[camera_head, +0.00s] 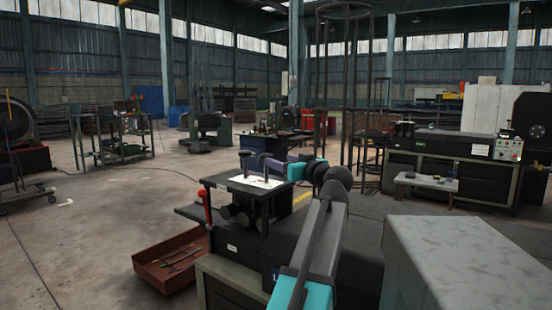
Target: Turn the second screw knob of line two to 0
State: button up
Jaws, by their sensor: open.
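A black machine (235,228) stands in front of me. A dark plate (214,181) on its top carries a white sheet (252,182). A thin dark upright piece with a short top (244,155) rises from the plate; it looks like a screw knob. Rounded dark parts sit below the plate. My arm reaches in from the lower right. My gripper (272,166), at the end past the teal wrist, is open and empty above the plate's right back. Its fingers are small and hard to separate from the dark parts there. Line two and any knob's number cannot be read.
A red-knobbed lever (206,204) stands at the machine's left. A brown tray (147,268) with thin rods lies on the floor there. A grey block (470,255) fills the lower right. A tall cage (345,90) stands behind. The floor at left is open.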

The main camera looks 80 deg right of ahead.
jog(key=shift+v, duration=2)
